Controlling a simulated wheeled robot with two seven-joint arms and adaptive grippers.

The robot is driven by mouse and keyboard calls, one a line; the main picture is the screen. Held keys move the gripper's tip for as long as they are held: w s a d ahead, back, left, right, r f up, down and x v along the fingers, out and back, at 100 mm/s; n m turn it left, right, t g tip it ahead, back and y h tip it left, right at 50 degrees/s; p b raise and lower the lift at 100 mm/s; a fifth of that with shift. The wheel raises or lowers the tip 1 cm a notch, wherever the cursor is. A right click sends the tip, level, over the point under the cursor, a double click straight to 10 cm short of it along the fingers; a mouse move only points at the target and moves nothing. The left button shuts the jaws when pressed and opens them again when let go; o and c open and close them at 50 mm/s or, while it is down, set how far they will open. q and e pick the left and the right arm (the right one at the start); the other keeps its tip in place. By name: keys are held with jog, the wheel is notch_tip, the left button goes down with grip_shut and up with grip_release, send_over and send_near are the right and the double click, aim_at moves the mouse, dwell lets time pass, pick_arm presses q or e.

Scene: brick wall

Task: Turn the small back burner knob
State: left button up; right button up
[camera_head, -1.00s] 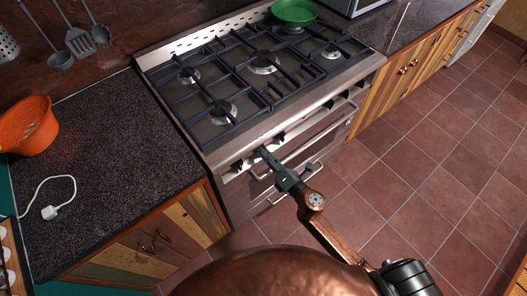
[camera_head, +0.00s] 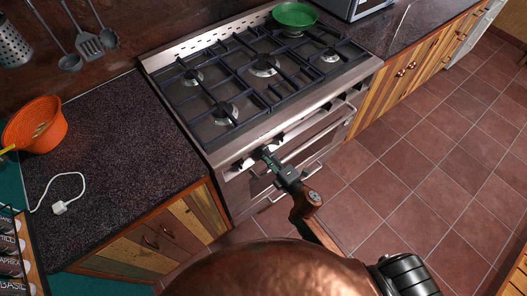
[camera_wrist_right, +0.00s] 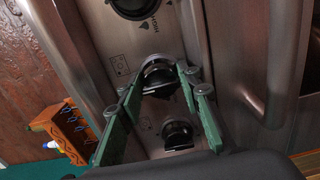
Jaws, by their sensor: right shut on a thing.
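The stove (camera_head: 215,145) stands against the brick wall, with a row of dark knobs on its front panel. My right gripper (camera_head: 268,156) reaches to the left part of this panel. In the right wrist view its two green fingers (camera_wrist_right: 163,83) are shut on a black knob (camera_wrist_right: 158,74), one finger on each side. A second knob (camera_wrist_right: 178,133) lies between the fingers' lower parts, and a third knob (camera_wrist_right: 134,6) shows at the top edge. My left gripper is not in view.
Oven door handles (camera_head: 318,135) run beside my right gripper. A green bowl (camera_head: 295,15) rests at the back of the stove. The dark counter (camera_head: 115,140) on the left holds an orange bowl (camera_head: 40,127) and a white cable (camera_head: 60,207). The tiled floor (camera_head: 430,150) is clear.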

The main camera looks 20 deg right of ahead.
dwell(0.4)
jog(key=o, duration=1.1)
jog(key=shift+o, duration=0.2)
jog(key=shift+s, duration=0.1)
jog(key=v, duration=0.7)
jog(key=shift+s, duration=0.35)
jog(key=shift+d, duration=0.1)
